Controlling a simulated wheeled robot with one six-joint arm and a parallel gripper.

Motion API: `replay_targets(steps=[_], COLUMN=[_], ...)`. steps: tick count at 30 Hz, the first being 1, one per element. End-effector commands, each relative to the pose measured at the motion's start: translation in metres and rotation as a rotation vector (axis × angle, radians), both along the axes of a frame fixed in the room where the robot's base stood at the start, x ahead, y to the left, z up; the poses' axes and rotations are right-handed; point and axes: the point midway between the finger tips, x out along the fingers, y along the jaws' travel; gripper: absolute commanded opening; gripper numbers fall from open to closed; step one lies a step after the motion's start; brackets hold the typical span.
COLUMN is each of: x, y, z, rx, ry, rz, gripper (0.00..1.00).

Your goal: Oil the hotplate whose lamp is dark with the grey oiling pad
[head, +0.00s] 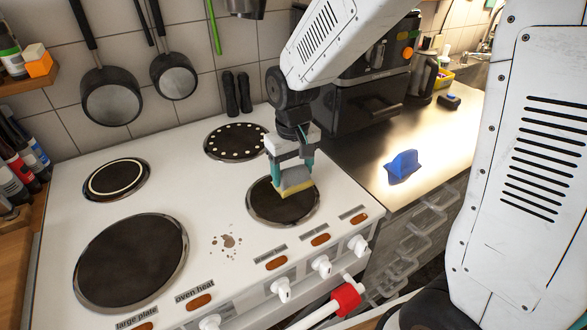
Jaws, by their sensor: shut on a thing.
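My gripper (293,163) is shut on a grey pad (295,179) with a yellow underside. The pad is over the right part of the front right hotplate (270,210), low down; I cannot tell whether it touches. This plate is plain and dark. The large front left hotplate (130,262) is also plain and dark. The rear left hotplate (117,179) bears a pale ring, and the rear right one (237,141) bears white dots. Orange-brown lamps (277,263) (320,240) (358,218) (201,301) line the front edge; I cannot tell which are lit.
A brown spill (227,241) marks the hob between the front plates. White knobs (321,265) and a rail with a red wrap (346,298) are at the front. A blue handled object (403,166) stands on the right counter (440,140). A black oven (360,105) stands behind.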

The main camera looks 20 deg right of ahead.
Motion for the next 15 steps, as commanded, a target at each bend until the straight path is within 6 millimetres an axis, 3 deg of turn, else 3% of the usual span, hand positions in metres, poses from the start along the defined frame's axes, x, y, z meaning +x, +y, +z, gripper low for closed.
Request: replay_targets(steps=[15], x=[-0.013], y=[-0.003], z=[-0.001], rx=[-0.001], ry=[0.006], rz=[0.0], gripper=[0.41])
